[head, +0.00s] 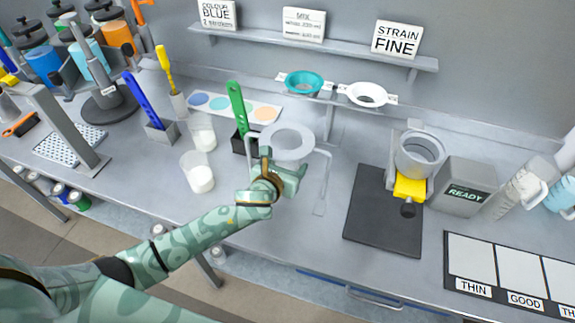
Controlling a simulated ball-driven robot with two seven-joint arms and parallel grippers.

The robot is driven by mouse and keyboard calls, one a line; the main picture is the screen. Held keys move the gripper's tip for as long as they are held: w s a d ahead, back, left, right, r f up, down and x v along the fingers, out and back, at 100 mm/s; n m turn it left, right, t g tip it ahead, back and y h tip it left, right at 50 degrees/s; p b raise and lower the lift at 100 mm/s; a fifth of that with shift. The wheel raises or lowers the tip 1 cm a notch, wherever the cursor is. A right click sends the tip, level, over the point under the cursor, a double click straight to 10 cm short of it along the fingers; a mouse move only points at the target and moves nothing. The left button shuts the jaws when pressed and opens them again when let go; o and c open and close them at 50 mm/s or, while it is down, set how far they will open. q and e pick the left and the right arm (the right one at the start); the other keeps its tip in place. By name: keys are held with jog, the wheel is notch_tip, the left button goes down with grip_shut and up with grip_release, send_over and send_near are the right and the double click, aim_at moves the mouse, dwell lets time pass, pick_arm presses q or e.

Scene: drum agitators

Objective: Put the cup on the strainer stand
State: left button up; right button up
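The strainer stand (323,185) appears to be the wire-legged frame with a pale ring on top, in the middle of the bench. Two clear cups with white contents stand left of it: a nearer cup (197,174) and a farther cup (202,132). Both look upright. My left gripper (280,168) is just in front of the stand's ring and overlaps its near side in the head view. I cannot tell whether they touch. The wrist hides most of the space between its fingers, so its opening and any held thing are unclear. My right gripper is not in view.
A teal strainer (304,83) and a white strainer (367,95) sit at the back below the shelf (330,49). Tool holders with a blue spatula (141,100) and a green spatula (239,105) stand nearby. A dark mat (382,225) and machine (418,155) are at right.

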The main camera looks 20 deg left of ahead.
pick_arm(q)
jog(key=shift+f, duration=0.3)
jog(key=shift+s+f, duration=0.2)
jog(key=shift+f, duration=0.25)
jog(key=o, duration=1)
jog(key=shift+s+f+b, duration=0.15)
jog(key=shift+b, duration=0.15)
jog(key=shift+c, duration=0.2)
jog(key=shift+r, duration=0.2)
jog(key=shift+r+p, duration=0.4)
jog(key=shift+r, duration=0.15)
jog(key=p+v, duration=0.2)
jog(key=v, duration=0.9)
jog(key=shift+s+r, duration=0.15)
jog(key=shift+r, duration=0.2)
